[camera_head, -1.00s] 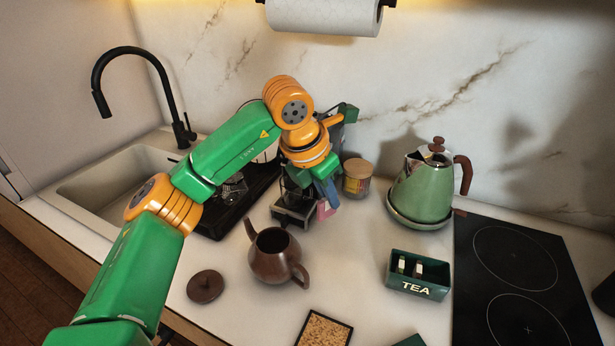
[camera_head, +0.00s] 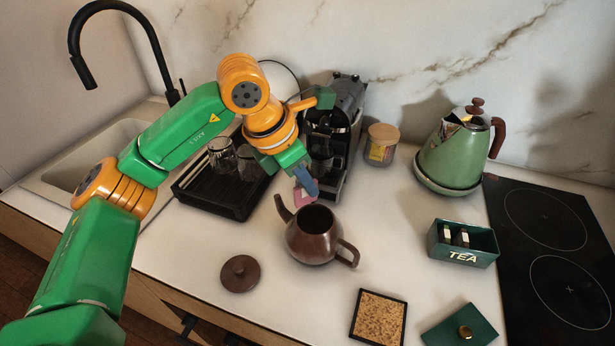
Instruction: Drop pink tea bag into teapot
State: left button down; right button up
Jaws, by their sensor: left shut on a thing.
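The brown teapot (camera_head: 312,246) stands upright on the counter with its lid off and its round opening facing up. Its lid (camera_head: 240,273) lies on the counter to the left of it. My left gripper (camera_head: 306,190) points down, just behind and above the teapot's opening. It is shut on the pink tea bag (camera_head: 300,196), which hangs near the teapot's far rim, between spout and opening. The fingers hide part of the bag. I cannot tell its exact height over the rim. My right gripper is not in view.
A green tea box (camera_head: 463,256) and its lid (camera_head: 461,328) are at the right. A framed tray (camera_head: 378,315) lies in front. A coffee machine (camera_head: 338,130), jar (camera_head: 381,145), green kettle (camera_head: 452,155) and drying rack (camera_head: 222,187) stand behind. The cooktop (camera_head: 556,250) is far right.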

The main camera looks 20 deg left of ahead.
pick_arm(q)
jog(key=c, duration=1.4)
grip_release()
jog(key=shift+r, duration=0.1)
jog(key=o, duration=0.5)
jog(key=shift+s+d, duration=0.1)
jog(key=shift+d, duration=0.1)
jog(key=shift+a, duration=0.1)
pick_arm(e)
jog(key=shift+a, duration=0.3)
pick_arm(q)
jog(key=b+v, duration=0.1)
jog(key=v, duration=0.6)
jog(key=shift+r, duration=0.1)
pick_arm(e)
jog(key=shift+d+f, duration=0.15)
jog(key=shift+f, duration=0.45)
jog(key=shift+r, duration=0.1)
